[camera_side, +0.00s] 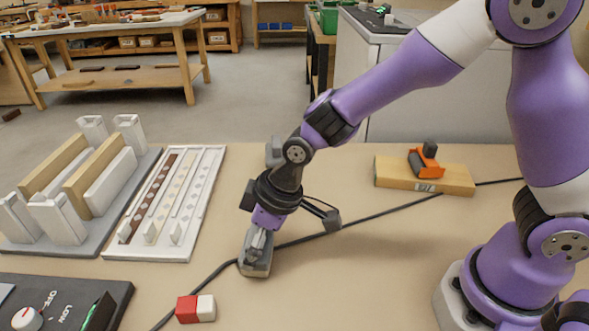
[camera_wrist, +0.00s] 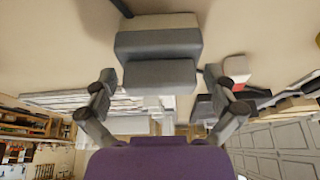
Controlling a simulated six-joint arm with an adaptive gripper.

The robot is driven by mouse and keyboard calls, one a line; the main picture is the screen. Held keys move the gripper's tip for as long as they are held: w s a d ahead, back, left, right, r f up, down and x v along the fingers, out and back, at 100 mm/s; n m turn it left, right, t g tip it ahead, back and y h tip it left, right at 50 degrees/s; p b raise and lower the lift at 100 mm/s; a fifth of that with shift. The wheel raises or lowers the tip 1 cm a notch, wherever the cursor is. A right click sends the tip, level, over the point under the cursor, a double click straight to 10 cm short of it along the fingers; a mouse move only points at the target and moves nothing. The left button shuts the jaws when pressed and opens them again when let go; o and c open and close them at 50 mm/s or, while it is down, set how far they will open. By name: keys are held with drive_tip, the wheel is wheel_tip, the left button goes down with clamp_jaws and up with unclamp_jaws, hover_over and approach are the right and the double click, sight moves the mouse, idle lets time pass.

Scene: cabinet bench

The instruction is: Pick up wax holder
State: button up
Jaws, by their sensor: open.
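The wax holder appears to be a small grey stepped block with a paler base (camera_side: 256,267), lying on the bench top below my gripper. It also shows in the wrist view (camera_wrist: 158,48), at the upper middle. My gripper (camera_side: 258,243) points down right above the block in the side view, and its fingers partly hide it. In the wrist view my gripper (camera_wrist: 163,84) is open, with one finger on either side of the block's near end. I see gaps between the block and both fingertips there. I cannot tell how far down the fingers reach beside it.
A black cable (camera_side: 375,213) runs across the bench past the block. A red and white block (camera_side: 196,309) lies nearby. A white tray (camera_side: 190,246) and a grey rack (camera_side: 92,238) stand left, a dark control panel (camera_side: 75,299) at front left. An orange tool (camera_side: 427,162) sits on a wooden board (camera_side: 390,173).

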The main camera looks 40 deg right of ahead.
drive_tip(key=shift+w+a+f, duration=0.15)
drive_tip(key=shift+w+f, duration=0.05)
drive_tip(key=shift+f, duration=0.4)
drive_tip(key=c, duration=1)
